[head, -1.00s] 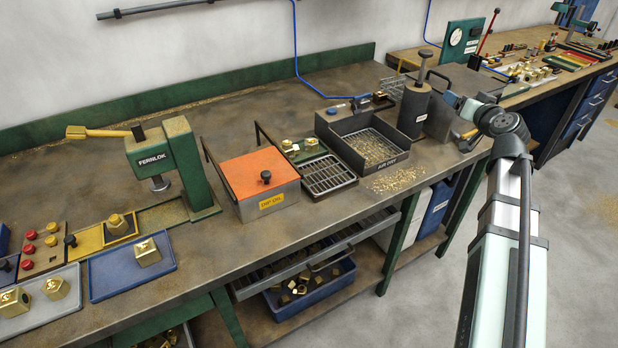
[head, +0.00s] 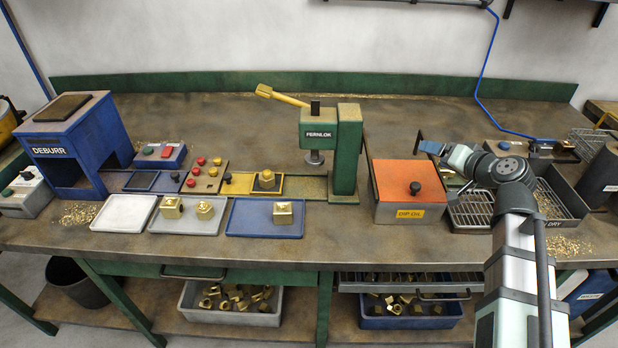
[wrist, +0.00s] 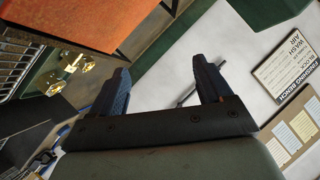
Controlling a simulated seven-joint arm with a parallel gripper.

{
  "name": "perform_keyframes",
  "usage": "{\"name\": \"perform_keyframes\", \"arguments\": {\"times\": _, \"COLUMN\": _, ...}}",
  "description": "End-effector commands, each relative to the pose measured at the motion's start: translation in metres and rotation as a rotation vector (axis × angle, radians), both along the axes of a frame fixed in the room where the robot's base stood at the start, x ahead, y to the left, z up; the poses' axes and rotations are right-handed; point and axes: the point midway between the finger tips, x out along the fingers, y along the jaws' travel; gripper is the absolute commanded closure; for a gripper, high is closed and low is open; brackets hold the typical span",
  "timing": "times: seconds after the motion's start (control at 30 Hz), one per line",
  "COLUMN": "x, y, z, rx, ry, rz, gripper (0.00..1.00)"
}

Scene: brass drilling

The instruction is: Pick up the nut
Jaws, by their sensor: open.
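Several brass nuts are in view, and I cannot tell which one the task means. A third nut (head: 283,212) sits on the blue tray (head: 245,230), and a brass piece (head: 267,180) sits in the yellow fixture under the green press. In the wrist view, brass pieces (wrist: 76,64) show at the left, away from the fingers. My gripper (wrist: 163,84) is open and empty, its two dark fingers apart. In the head view it is near the orange-lidded box, right of the trays.
The orange-lidded DIP OIL box (head: 410,190) and the green press (head: 346,150) stand between my gripper and the trays. A wire rack (head: 470,210) is right of the box. The blue DEBURR machine (head: 75,145) stands at left. Bins of brass parts (head: 232,310) sit below.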

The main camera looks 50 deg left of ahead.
Motion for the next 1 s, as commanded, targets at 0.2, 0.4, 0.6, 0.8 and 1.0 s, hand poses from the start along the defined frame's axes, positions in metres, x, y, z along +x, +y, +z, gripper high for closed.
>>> {"name": "perform_keyframes", "arguments": {"times": 0.2, "x": -0.076, "y": 0.072, "z": -0.016, "rx": -0.029, "ry": 0.103, "rz": 0.153, "gripper": 0.21}}
{"name": "perform_keyframes", "arguments": {"times": 0.4, "x": -0.141, "y": 0.125, "z": -0.027, "rx": -0.099, "ry": 0.157, "rz": 0.295, "gripper": 0.21}}
{"name": "perform_keyframes", "arguments": {"times": 0.6, "x": -0.200, "y": 0.177, "z": -0.034, "rx": -0.242, "ry": 0.147, "rz": 0.468, "gripper": 0.21}}
{"name": "perform_keyframes", "arguments": {"times": 0.8, "x": -0.252, "y": 0.227, "z": -0.033, "rx": -0.459, "ry": 0.057, "rz": 0.672, "gripper": 0.21}}
{"name": "perform_keyframes", "arguments": {"times": 1.0, "x": -0.287, "y": 0.278, "z": -0.022, "rx": -0.732, "ry": -0.100, "rz": 0.893, "gripper": 0.21}}
